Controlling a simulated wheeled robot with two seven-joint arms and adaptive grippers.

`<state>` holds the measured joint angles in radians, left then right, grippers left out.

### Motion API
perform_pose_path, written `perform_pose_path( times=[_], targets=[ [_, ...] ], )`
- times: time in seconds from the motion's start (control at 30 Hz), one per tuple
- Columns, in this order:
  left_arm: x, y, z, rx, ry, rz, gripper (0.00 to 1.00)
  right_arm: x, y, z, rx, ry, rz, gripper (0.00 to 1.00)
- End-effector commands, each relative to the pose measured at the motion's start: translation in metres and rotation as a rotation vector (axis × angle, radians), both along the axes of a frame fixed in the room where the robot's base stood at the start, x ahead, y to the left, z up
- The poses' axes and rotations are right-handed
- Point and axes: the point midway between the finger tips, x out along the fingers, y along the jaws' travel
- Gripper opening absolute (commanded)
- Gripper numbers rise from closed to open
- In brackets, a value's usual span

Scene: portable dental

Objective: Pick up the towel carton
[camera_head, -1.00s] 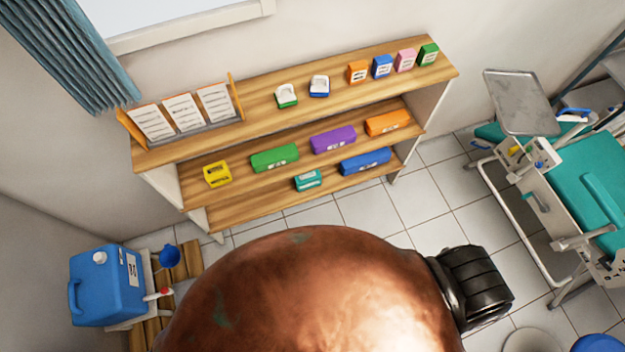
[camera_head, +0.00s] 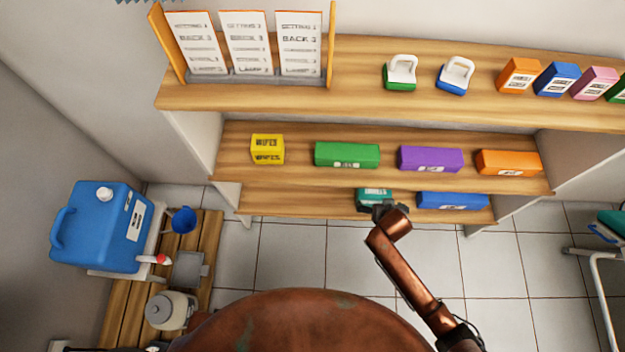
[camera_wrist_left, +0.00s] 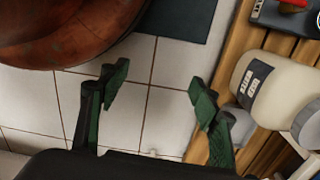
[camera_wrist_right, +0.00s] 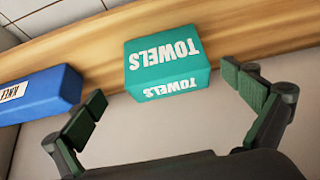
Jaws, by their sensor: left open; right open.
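The towel carton is a small teal box (camera_head: 373,195) on the lowest shelf in the head view, partly covered by my right gripper (camera_head: 385,210). In the right wrist view the carton (camera_wrist_right: 167,65) shows "TOWELS" on two faces and sits just beyond the fingertips. My right gripper (camera_wrist_right: 172,103) is open, its fingers apart on either side of the space before the carton, not visibly touching it. My left gripper (camera_wrist_left: 160,85) is open and empty above the floor, beside a cream container (camera_wrist_left: 275,90); it is not seen in the head view.
A blue box (camera_head: 452,200) sits to the right of the carton on the lowest shelf. The shelf above (camera_head: 300,185) holds yellow, green, purple and orange boxes and overhangs the carton. A blue water container (camera_head: 100,230) and a slatted wooden stand (camera_head: 130,315) are at left.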

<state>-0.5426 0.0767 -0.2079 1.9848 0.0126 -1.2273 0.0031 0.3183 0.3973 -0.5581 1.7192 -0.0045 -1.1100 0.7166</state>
Motion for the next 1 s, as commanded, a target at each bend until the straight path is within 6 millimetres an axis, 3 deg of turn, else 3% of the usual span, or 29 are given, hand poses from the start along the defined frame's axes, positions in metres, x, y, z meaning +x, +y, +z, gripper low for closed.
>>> perform_pose_path(
  times=[0.27,0.77,1.0],
  targets=[
    [0.003,-0.001,0.011,-0.003,0.000,0.001,0.57,0.006,0.003,-0.002,0.002,-0.006,-0.001,1.00],
    [0.011,-0.013,0.096,-0.027,0.001,0.006,0.57,0.027,0.004,-0.039,0.003,-0.003,-0.001,1.00],
    [0.028,-0.026,0.089,-0.065,-0.069,-0.002,0.57,0.039,0.004,-0.056,0.003,-0.003,-0.001,1.00]
  ],
)
